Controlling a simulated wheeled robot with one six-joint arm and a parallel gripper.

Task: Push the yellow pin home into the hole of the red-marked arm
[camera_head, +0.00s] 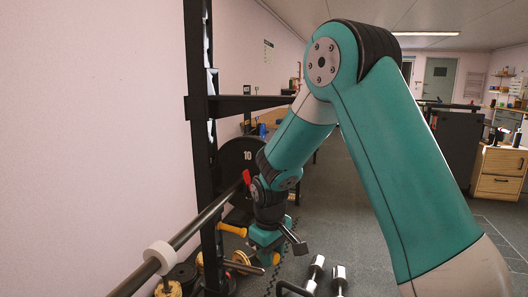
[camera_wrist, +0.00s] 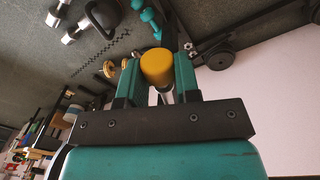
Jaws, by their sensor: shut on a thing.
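The yellow pin (camera_wrist: 157,66) shows in the wrist view as a round yellow head between my two teal fingers, with a pale shaft behind it. My gripper (camera_wrist: 160,85) is shut on it; in the head view my gripper (camera_head: 268,245) hangs low beside the black upright. A yellow cylinder (camera_head: 232,229) shows just left of my gripper in the head view; I cannot tell whether it is the held pin. A red mark (camera_head: 247,177) shows above, near the bar's far end. The hole and the pin's tip are not visible.
A black rack upright (camera_head: 198,120) stands close left of my arm. A long bar (camera_head: 195,225) with a white collar (camera_head: 160,253) crosses the lower left. A black weight plate (camera_head: 238,160) is behind. Chrome dumbbells (camera_head: 316,268) lie on the floor; a wooden cabinet (camera_head: 499,172) stands right.

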